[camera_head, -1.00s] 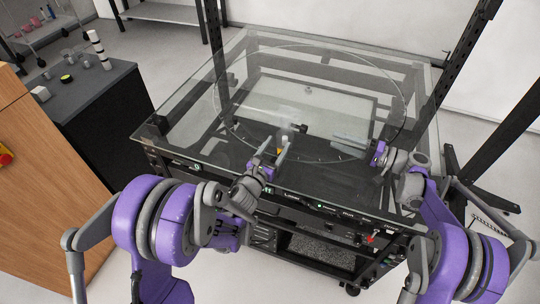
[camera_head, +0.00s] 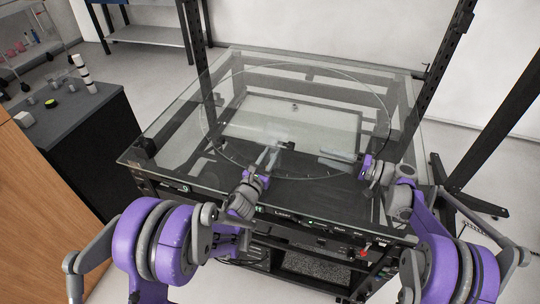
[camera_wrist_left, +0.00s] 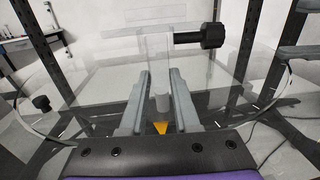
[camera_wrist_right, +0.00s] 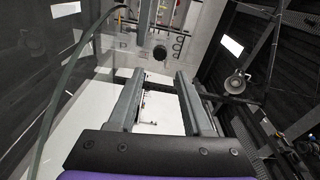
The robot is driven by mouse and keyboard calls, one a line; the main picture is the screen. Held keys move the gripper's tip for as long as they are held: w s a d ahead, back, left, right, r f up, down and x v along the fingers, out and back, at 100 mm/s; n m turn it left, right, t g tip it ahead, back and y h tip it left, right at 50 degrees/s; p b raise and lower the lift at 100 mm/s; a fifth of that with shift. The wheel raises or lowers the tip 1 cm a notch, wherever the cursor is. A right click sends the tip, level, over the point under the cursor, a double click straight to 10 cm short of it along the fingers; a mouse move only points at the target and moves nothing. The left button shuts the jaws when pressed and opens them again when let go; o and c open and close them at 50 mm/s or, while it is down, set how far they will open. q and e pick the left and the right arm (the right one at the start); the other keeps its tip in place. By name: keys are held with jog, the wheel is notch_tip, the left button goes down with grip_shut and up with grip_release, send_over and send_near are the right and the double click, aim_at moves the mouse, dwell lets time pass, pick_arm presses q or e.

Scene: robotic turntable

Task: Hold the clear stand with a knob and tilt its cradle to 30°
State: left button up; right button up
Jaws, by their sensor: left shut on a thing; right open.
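The clear stand (camera_wrist_left: 157,48) stands on the glass turntable. Its black knob (camera_wrist_left: 208,36) sticks out to the right at its top. In the head view the knob (camera_head: 289,145) shows as a small dark spot, and the clear body is hard to make out. My left gripper (camera_head: 272,152) is shut on the stand's lower part. In the left wrist view its fingers (camera_wrist_left: 159,88) lie on both sides of it. The cradle's tilt cannot be read. My right gripper (camera_head: 338,155) is open and empty, to the right of the stand, above the glass.
The round glass disc (camera_head: 235,90) lies over a black-framed table, with uprights behind and at the right. A dark side table (camera_head: 75,130) with small containers stands at the left. A small black knob-like part (camera_wrist_left: 41,103) sits left in the left wrist view.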

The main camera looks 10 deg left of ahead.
jog(key=shift+o, duration=1)
jog(key=m+t, duration=0.2)
jog(key=m, duration=0.9)
send_near(278, 140)
jog(key=w+a, duration=0.1)
jog(key=a+f, duration=0.1)
jog(key=w+a, duration=0.1)
jog(key=a, duration=0.1)
jog(key=shift+w+f, duration=0.25)
jog(key=shift+w, duration=0.05)
jog(key=shift+c, duration=0.2)
grip_shut()
